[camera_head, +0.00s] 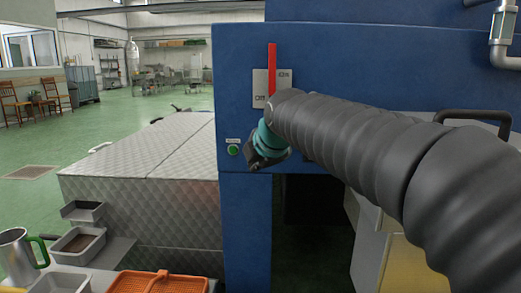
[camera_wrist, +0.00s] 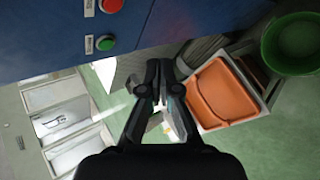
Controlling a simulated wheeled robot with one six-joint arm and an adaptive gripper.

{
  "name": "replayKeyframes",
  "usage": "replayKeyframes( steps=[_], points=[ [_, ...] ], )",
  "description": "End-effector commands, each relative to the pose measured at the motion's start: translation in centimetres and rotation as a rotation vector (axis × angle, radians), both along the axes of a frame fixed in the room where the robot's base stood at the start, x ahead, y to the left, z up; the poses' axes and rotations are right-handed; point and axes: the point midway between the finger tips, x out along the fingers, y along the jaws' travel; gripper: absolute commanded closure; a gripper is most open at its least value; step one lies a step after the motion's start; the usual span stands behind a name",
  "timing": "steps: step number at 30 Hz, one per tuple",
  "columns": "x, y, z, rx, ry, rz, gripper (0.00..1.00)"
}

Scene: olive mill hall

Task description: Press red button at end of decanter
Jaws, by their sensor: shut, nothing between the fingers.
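The red button (camera_wrist: 112,4) is at the top edge of the wrist view, on the blue panel (camera_wrist: 60,30), partly cut off by the frame. A green button (camera_wrist: 106,42) sits beside it and also shows in the head view (camera_head: 233,150). My gripper (camera_wrist: 159,70) is shut and empty, with its fingertips below and right of both buttons in the wrist view. In the head view my gripper (camera_head: 264,155) is in front of the panel, just right of the green button. The red button does not show there; my gripper and arm cover that part of the panel.
A red lever (camera_head: 272,65) on a grey plate stands above my gripper. A metal-covered machine (camera_head: 135,175) is at left, with an orange tray (camera_head: 160,284) and a metal jug (camera_head: 17,255) in front. A green bucket (camera_wrist: 293,42) stands right in the wrist view.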

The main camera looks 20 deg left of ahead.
Motion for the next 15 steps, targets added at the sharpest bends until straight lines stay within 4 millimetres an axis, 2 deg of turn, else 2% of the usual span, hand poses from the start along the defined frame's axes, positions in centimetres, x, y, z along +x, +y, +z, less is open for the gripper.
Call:
replayKeyframes(
  steps=[9, 15],
  points=[
    [4.0, 0.9, 0.2, -0.001, 0.002, -0.001, 1.0],
    [5.8, 1.4, 0.2, 0.001, 0.0, -0.001, 1.0]
  ],
)
